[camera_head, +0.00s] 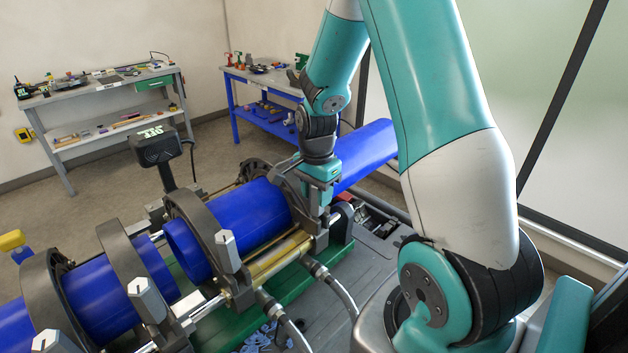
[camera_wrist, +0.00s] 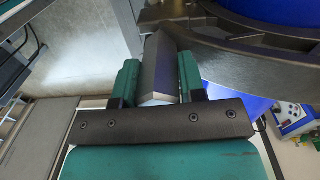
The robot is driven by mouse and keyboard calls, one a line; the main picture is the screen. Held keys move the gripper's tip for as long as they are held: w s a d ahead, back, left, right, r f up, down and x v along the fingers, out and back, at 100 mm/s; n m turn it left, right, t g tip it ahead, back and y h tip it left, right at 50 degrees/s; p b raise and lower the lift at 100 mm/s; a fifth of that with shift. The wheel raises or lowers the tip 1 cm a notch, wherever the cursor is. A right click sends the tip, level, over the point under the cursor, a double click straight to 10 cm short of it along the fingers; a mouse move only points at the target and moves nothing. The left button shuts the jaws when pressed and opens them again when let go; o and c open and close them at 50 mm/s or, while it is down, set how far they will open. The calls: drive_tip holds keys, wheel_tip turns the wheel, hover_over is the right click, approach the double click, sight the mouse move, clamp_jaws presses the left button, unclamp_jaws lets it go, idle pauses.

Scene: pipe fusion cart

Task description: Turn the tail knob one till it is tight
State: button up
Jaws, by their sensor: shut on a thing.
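My gripper (camera_wrist: 160,78) is shut on a grey, faceted knob, the tail knob one (camera_wrist: 157,66), with one green finger on each side of it. In the head view my gripper (camera_head: 317,200) points down at the rearmost clamp ring, at the far end of the cart. There the fingers largely hide the knob. In the wrist view a dark clamp arm (camera_wrist: 240,58) lies beside the knob, with the blue pipe (camera_wrist: 275,10) above it. How tight the knob is cannot be told.
Other clamps with pale knobs (camera_head: 228,250) (camera_head: 147,299) stand nearer along the blue pipes (camera_head: 247,213). A dark box on a post (camera_head: 157,147) stands behind the cart. A grey workbench (camera_head: 105,84) and a blue workbench (camera_head: 262,80) stand by the walls, with open floor before them.

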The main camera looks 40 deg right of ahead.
drive_tip(key=shift+s+d, duration=0.15)
drive_tip(key=shift+m, duration=1.7)
drive_tip(key=m, duration=0.3)
drive_tip(key=shift+p, duration=0.35)
drive_tip(key=o, duration=0.9)
drive_tip(key=shift+s+d, duration=0.1)
drive_tip(key=o, duration=0.7)
drive_tip(key=shift+w+r, duration=0.1)
drive_tip(key=shift+w, duration=0.15)
